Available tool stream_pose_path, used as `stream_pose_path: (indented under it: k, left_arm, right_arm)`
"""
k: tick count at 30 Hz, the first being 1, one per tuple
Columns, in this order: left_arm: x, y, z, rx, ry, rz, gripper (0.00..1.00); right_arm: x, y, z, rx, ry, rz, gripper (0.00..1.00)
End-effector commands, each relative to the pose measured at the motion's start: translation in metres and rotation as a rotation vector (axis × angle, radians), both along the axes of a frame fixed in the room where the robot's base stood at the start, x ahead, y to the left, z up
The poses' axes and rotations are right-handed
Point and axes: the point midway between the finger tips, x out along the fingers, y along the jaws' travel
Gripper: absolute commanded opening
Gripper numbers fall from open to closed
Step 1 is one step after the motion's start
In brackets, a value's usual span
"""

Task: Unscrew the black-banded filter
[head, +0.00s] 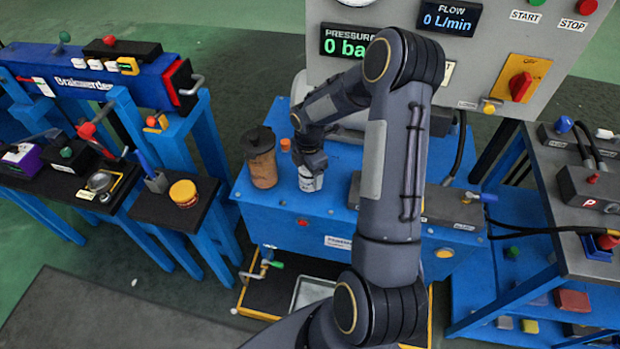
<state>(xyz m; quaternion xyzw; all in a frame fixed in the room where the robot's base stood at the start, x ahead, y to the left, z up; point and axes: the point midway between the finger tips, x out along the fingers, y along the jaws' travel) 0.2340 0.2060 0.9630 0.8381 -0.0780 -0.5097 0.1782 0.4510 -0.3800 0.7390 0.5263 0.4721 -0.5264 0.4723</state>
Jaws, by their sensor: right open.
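My right gripper (312,165) points down over a small white cylinder (311,181) on the blue bench (272,215). The cylinder looks like a filter; its top is hidden by the gripper, so I cannot tell whether it has a black band. The fingers are open at its upper part; whether they touch it is not clear. To its left stands a brown canister (263,170) with a black lid, upright and apart from the gripper. My left gripper is not in view.
A grey control panel (480,75) with displays and a red knob (521,86) stands behind. A yellow tin (184,193) sits on the left stand. A metal tray (312,292) lies below the bench. A dark trolley (590,190) with hoses is at right. My right arm hides the bench's middle.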

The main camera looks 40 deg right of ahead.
Motion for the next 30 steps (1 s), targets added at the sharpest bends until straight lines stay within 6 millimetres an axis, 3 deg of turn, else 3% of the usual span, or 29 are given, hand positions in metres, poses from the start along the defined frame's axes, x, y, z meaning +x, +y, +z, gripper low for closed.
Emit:
stream_pose_path:
  k: [5, 10, 30]
  left_arm:
    - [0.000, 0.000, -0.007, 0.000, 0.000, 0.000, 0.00]
    - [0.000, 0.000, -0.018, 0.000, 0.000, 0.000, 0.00]
    - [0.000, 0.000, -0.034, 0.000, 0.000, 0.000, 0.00]
  right_arm:
    - [0.000, 0.000, -0.001, -0.001, -0.001, -0.150, 0.72]
    - [0.001, 0.000, -0.002, -0.001, -0.002, -0.412, 0.72]
    - [0.001, 0.000, 0.000, 0.000, -0.001, -1.176, 0.72]
